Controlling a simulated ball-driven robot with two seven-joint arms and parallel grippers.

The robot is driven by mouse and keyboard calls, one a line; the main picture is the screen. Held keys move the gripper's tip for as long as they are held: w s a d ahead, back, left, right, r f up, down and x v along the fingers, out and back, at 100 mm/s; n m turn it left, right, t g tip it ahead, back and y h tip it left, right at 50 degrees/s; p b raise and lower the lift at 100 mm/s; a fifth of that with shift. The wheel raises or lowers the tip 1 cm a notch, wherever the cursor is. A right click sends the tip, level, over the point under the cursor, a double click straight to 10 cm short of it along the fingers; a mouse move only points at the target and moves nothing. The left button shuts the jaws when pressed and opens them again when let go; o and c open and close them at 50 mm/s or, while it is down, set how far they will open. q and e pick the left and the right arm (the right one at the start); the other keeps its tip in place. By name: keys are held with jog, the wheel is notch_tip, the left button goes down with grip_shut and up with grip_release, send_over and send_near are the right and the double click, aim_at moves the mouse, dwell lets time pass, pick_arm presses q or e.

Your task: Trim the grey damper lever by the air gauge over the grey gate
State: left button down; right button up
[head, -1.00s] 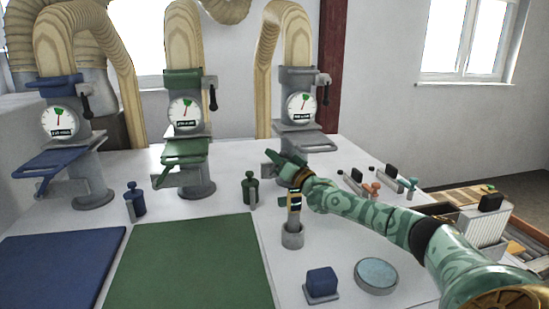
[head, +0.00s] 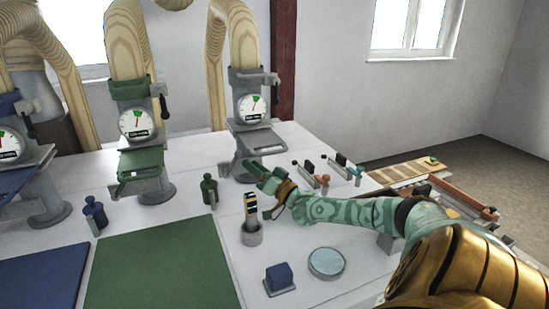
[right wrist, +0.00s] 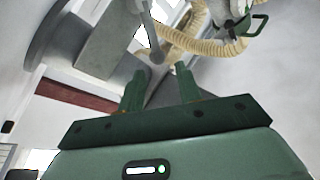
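The grey station stands at the back in the head view. Its round air gauge (head: 251,105) has a white face with a green sector at the top. The grey damper lever (head: 276,83) hangs at the gauge's upper right and has a dark grip. The grey gate (head: 262,141) is a flat plate below the gauge. My right gripper (head: 262,178) is in front of and below the gate, apart from the lever. In the right wrist view its two green fingers (right wrist: 160,90) stand apart with nothing between them. My left gripper is not in view.
A green station (head: 137,123) and a blue station stand to the left. A cup with striped sticks (head: 251,232), a blue block (head: 279,277) and a round disc (head: 327,263) are on the white table near my right arm. Small slide levers (head: 310,172) stand right of the gripper.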

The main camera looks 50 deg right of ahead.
jog(key=s+p, duration=0.5)
jog(key=s, duration=0.2)
jog(key=shift+s, duration=0.3)
jog(key=shift+w, duration=0.1)
